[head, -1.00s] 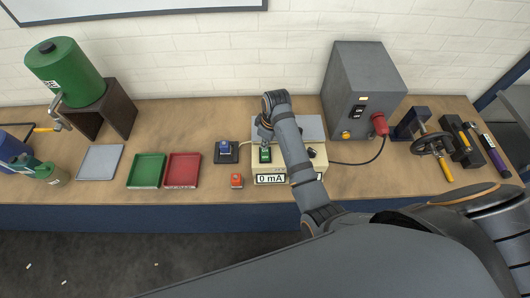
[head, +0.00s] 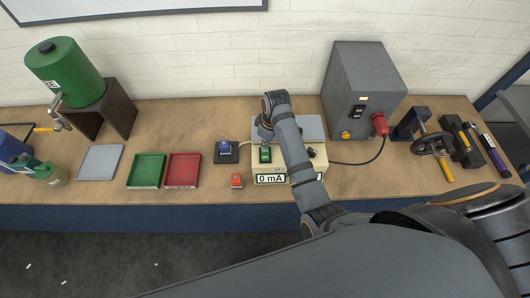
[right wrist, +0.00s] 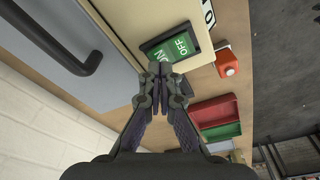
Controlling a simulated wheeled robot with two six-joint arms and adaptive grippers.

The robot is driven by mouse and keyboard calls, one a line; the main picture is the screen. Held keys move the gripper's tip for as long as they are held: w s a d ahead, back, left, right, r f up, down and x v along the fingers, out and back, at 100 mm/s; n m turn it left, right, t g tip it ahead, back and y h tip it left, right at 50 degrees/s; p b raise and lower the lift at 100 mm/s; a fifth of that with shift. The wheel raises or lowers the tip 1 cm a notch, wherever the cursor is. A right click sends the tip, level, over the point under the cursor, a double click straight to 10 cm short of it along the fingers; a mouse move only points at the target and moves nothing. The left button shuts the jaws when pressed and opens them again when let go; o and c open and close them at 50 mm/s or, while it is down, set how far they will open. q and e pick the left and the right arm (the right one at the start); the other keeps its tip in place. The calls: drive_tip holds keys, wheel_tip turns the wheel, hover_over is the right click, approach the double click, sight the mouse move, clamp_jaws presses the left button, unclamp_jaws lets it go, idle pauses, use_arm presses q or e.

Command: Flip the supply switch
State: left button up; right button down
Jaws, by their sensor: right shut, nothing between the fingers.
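The supply switch (head: 265,155) is a green rocker on the front of the cream supply unit (head: 271,168), whose display reads 0 mA. In the right wrist view the switch (right wrist: 171,48) shows the words ON and OFF. My right gripper (head: 265,136) is over the unit, just behind the switch. In the right wrist view its closed fingertips (right wrist: 158,68) are right at the switch's edge, with nothing between them; I cannot tell whether they touch it. My left gripper is not in view.
Red (head: 182,171) and green (head: 146,171) trays lie further left. A grey cabinet (head: 362,95) with a red plug stands behind right.

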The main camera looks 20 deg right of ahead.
drive_tip(key=shift+f, duration=1)
idle(0.3)
wheel_tip(320, 180, up, 2)
drive_tip(key=shift+r+p, duration=0.15)
drive_tip(key=shift+p, duration=0.35)
drive_tip(key=shift+r, duration=2.4)
